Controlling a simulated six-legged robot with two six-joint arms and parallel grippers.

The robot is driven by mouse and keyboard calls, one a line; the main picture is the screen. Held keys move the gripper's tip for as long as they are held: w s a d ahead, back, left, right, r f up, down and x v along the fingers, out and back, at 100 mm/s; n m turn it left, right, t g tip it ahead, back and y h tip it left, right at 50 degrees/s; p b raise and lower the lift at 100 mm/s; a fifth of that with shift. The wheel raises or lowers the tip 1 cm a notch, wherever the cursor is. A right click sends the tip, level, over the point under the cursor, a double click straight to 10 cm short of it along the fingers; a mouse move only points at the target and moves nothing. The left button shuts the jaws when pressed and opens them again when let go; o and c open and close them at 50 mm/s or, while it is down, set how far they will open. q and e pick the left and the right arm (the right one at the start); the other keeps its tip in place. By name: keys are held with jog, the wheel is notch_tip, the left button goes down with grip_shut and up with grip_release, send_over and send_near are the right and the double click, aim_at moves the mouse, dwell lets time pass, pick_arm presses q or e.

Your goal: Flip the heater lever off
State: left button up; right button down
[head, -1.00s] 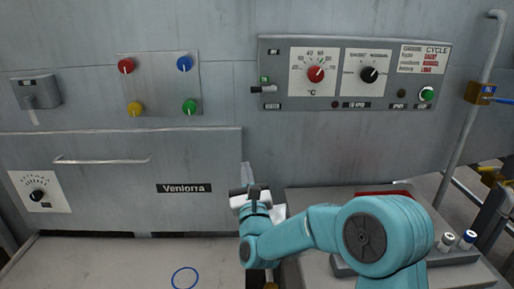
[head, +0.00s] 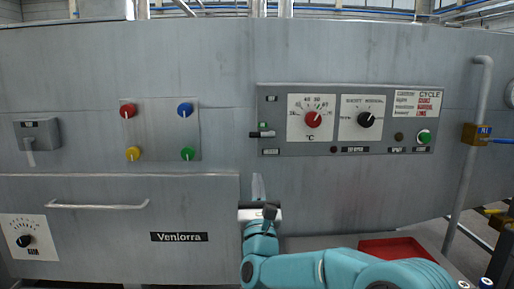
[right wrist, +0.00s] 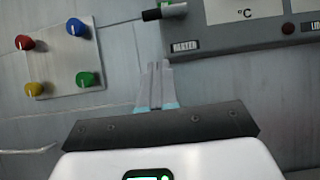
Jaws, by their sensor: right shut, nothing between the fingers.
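The heater lever (head: 262,134) is at the left end of the grey control panel, above a label that reads HEATER in the right wrist view. It lies sideways, with its black tip to the left. It also shows at the top of the right wrist view (right wrist: 163,12). A small green spot is just above it in the head view. My right gripper (head: 257,178) is shut and empty, pointing up, below the lever and apart from it. In the right wrist view its closed fingertips (right wrist: 160,67) are below the lever and the label. My left gripper is not in view.
The panel (head: 385,152) also carries a red dial (head: 313,119), a black dial (head: 367,119) and a green knob (head: 424,137). A plate with four coloured knobs (head: 160,130) is to the left. A handled door (head: 100,206) is below it. A pipe with a blue-handled valve (head: 476,135) is at right.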

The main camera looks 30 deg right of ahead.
aim_at(261, 135)
jog(key=w+d+r+p, duration=0.2)
jog(key=w+d+r, duration=0.1)
jog(key=r, duration=0.4)
jog(key=shift+w+p, duration=0.35)
jog(key=shift+w, duration=0.5)
jog(key=shift+s+a, duration=0.1)
